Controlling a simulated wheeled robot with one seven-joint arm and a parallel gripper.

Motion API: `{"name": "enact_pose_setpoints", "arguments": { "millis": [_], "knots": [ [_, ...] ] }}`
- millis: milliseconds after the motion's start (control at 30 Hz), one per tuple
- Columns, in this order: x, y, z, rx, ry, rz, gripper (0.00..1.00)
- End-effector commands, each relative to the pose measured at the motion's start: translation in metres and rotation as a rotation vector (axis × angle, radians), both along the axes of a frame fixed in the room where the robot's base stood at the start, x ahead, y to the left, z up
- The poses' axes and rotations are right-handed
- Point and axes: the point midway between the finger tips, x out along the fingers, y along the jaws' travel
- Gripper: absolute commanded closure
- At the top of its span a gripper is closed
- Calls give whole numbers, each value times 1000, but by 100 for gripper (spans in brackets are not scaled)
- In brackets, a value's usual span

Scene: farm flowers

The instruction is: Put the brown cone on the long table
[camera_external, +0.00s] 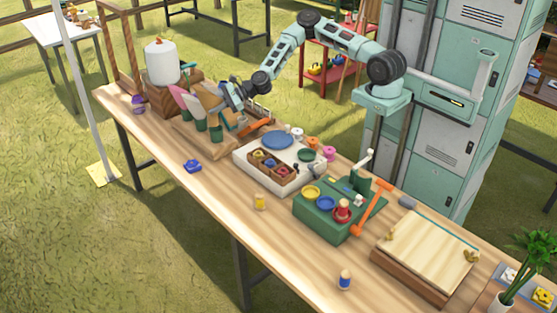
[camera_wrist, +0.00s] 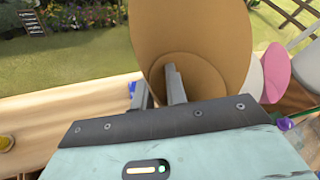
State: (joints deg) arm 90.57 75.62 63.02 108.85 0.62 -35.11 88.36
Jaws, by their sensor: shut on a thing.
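The brown cone (camera_wrist: 200,35) fills the upper middle of the wrist view, its wide face towards the camera. My gripper (camera_wrist: 160,88) is shut on it, with the fingers at its lower part. In the outside view the brown cone (camera_external: 211,102) is small and partly covered by my gripper (camera_external: 236,101), at the row of cones over green holders. Whether its tip is still inside a holder is hard to tell. The long table (camera_external: 215,190) is the wooden bench running from upper left to lower right.
A pink cone (camera_wrist: 276,72) and a whitish cone stand close beside the brown one. Green holders (camera_external: 216,133) sit below on a wooden stand. A white tray (camera_external: 250,163), a green box (camera_external: 318,222) and a blue item (camera_external: 192,166) are on the table. Bare wood lies along the front edge.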

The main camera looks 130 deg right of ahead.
Motion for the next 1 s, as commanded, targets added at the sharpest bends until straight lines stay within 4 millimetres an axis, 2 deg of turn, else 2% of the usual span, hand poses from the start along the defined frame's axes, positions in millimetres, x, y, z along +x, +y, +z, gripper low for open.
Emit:
{"name": "enact_pose_setpoints", "arguments": {
  "millis": [33, 167, 300, 500, 600, 700, 1000],
  "knots": [
    [13, 17, -8, -2, 3, 33, 100],
    [47, 66, -21, -3, 10, 122, 100],
    [79, 123, -33, -2, 16, 217, 100],
    [107, 186, -44, -4, 23, 318, 100],
    [114, 205, -46, -3, 23, 346, 100],
    [116, 213, -51, 0, 25, 357, 100],
    [117, 215, -99, 2, 25, 360, 100]
  ]
}}
